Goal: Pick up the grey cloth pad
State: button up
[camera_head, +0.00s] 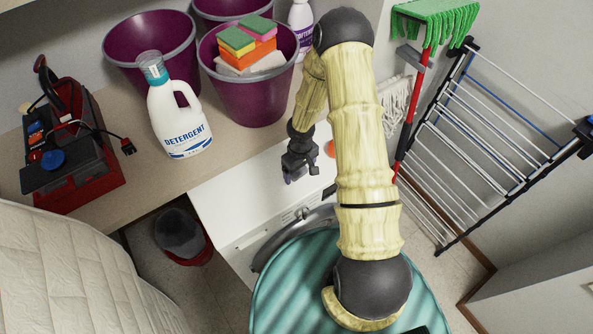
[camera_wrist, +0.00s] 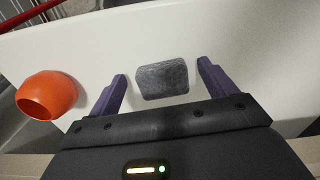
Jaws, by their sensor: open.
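The grey cloth pad (camera_wrist: 162,79) lies on a white surface in the wrist view, a small dark grey block with rounded corners. My gripper (camera_wrist: 164,82) is open, and its two purple fingers stand to the left and right of the pad in the picture, with a gap on each side. I cannot tell how high the fingers are above the surface. In the head view my gripper (camera_head: 291,177) is over the white top of the washing machine (camera_head: 232,205). The pad cannot be made out there.
An orange cup-like object (camera_wrist: 47,95) sits left of the pad. A detergent bottle (camera_head: 178,115), purple buckets (camera_head: 245,95) and a red-and-black toolbox (camera_head: 75,165) stand on the counter.

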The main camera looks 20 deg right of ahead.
aim_at(300, 172)
jog(key=shift+s, duration=0.1)
jog(key=c, duration=1.1)
jog(key=shift+c, duration=0.2)
notch_tip(300, 172, up, 10)
jog(key=shift+b, duration=0.35)
